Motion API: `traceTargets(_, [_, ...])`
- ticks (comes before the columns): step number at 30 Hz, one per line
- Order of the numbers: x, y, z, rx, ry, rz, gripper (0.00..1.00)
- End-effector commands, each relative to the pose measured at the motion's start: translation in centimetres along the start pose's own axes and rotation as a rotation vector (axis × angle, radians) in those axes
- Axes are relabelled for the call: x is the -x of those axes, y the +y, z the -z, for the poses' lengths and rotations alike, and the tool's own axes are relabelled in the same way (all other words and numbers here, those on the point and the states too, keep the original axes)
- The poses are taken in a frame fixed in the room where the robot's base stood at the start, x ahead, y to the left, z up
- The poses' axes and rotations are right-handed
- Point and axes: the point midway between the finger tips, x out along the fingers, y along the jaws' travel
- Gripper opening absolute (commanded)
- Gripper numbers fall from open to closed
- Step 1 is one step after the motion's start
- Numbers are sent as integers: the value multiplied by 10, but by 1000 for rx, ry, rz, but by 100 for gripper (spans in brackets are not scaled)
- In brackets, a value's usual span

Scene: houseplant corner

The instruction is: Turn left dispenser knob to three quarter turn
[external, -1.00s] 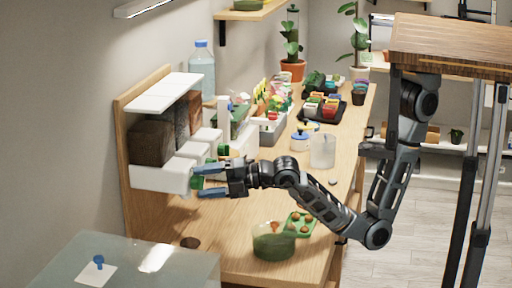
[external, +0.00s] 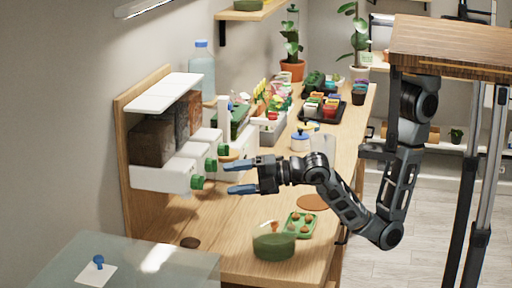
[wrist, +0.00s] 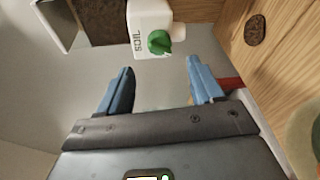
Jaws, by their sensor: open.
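The left dispenser (external: 158,178) is a white box under a dark brown soil block, at the near end of the wooden rack. Its green knob (external: 197,183) sticks out of the front. In the wrist view this knob (wrist: 158,42) sits on a white front marked SOIL (wrist: 138,40), with a pointed part toward the right. My gripper (external: 240,176) is open and empty, to the right of the knob and apart from it. In the wrist view the blue fingertips (wrist: 158,68) are spread, with the knob ahead of the gap between them.
Other green knobs (external: 211,164) stand close beyond the left one. A green bowl (external: 273,244), a green tray (external: 300,225) and a brown disc (external: 312,202) lie on the bench. A dark round spot (external: 190,243) marks the bench below. Open air lies in front of the knob.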

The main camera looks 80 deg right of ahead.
Motion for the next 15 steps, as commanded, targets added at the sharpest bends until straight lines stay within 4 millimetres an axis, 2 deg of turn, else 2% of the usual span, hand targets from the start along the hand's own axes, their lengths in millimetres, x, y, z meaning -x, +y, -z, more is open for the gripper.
traceTargets(5, [-1, 1, -1, 49, -9, 2, 65])
traceTargets(8, [-4, 2, -4, 212, -41, 9, 65])
traceTargets(11, [-7, 2, -6, 495, -87, 25, 65])
traceTargets(15, [-8, -1, -4, 980, -148, 61, 65])
